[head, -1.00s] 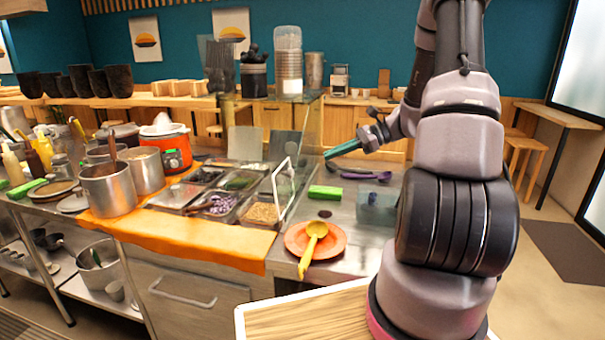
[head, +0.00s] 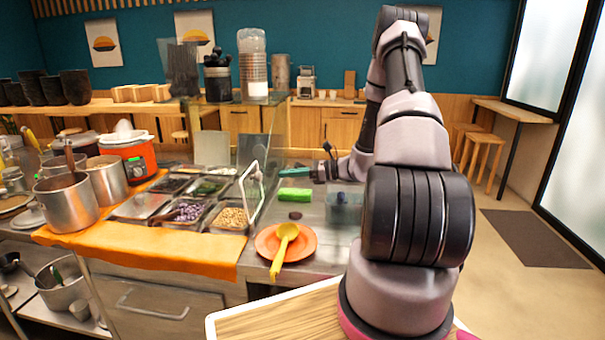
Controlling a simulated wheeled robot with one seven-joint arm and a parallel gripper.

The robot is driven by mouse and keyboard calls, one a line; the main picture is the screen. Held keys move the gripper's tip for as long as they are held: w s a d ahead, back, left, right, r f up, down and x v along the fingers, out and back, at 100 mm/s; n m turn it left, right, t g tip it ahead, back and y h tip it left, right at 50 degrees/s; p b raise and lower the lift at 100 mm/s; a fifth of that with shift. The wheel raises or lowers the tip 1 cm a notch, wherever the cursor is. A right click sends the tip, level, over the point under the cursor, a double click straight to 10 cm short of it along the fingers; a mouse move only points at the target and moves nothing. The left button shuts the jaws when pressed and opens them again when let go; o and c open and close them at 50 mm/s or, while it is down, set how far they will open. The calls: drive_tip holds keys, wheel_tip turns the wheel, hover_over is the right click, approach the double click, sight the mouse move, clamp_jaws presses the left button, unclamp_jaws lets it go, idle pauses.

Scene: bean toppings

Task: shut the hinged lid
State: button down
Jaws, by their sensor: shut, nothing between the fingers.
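A clear panel with a white loop handle (head: 249,195) stands upright at the right side of the topping trays; it looks like the hinged lid, raised, though its hinge cannot be made out. The topping trays (head: 183,212) beside it are uncovered, apart from a metal cover at the left. My gripper (head: 284,173), with teal fingers, is shut and empty. In the picture it is just right of the panel, above and behind the green block (head: 295,195). Whether it touches the panel cannot be told.
An orange plate (head: 266,247) with a yellow ladle (head: 284,240) lies in front. A clear container (head: 345,212) stands right of the green block. An orange cooker (head: 128,152) and steel pots (head: 68,203) stand at the left. Open floor lies to the right.

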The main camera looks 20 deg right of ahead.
sight(261, 176)
drive_tip(key=x, duration=0.5)
drive_tip(key=shift+w+a, duration=0.2)
drive_tip(key=shift+a, duration=0.05)
drive_tip(key=shift+a, duration=0.1)
